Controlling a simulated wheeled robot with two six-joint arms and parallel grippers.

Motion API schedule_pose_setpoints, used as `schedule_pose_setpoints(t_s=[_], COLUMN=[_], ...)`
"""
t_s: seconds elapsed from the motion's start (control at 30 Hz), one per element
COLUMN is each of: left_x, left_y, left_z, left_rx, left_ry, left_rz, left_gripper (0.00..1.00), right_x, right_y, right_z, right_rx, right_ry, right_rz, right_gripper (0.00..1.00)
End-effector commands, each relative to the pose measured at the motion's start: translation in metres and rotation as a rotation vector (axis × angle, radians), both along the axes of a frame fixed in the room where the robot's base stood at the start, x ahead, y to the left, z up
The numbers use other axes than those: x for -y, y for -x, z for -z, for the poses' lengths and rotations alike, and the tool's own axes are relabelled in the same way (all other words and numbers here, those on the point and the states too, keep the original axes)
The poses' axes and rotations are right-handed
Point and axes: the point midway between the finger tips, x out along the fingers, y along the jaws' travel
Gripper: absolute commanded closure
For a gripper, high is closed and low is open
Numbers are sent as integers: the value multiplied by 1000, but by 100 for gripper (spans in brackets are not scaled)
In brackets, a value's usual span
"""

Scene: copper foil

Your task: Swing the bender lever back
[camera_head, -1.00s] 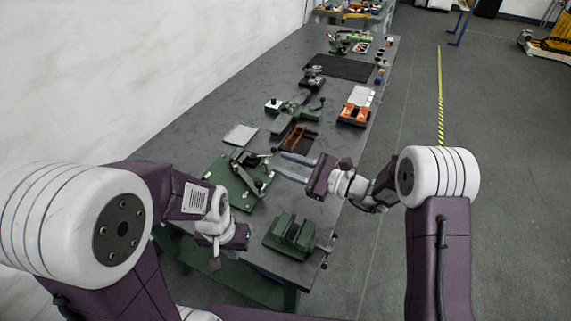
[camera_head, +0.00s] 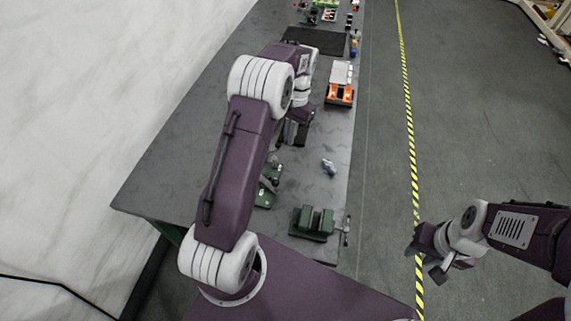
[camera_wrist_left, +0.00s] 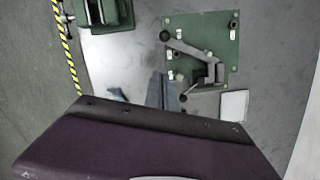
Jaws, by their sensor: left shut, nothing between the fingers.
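In the head view, my left arm hides most of the bender (camera_head: 266,198). My left gripper (camera_wrist_left: 168,92) is shut and empty, its grey fingers beside the lower left of the base plate. I cannot tell whether they touch it. In the head view, my right gripper (camera_head: 426,256) hangs over the floor, clear of the table; its fingers are unclear.
A green vise-like block (camera_head: 312,222) stands at the near table edge. A small blue-grey object (camera_head: 328,167) lies on the table. A pale flat sheet (camera_wrist_left: 234,105) lies beside the bender. An orange-and-white tray (camera_head: 341,84) and a dark mat (camera_head: 318,41) are further back.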

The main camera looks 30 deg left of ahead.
Motion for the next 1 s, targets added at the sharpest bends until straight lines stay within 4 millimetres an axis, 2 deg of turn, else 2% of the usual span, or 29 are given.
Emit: schedule_pose_setpoints(t_s=[0.17, 0.53, 0.73, 1.0], left_x=[0, -1, -5, -6], left_y=[6, 23, 51, 58], left_z=[21, 98, 106, 112], left_rx=[-3, -2, -1, 3], left_ry=[1, 1, 0, 0], left_rz=[0, -1, -2, -1], left_gripper=[100, 100, 100, 100], right_x=[0, 0, 0, -1], right_y=[0, 0, 0, 0], right_z=[-3, -19, -32, -33], right_rx=[-1, -3, -3, -3], right_ry=[-1, -2, -2, -2], right_rz=[2, 3, 3, 4], right_gripper=[68, 68, 68, 68])
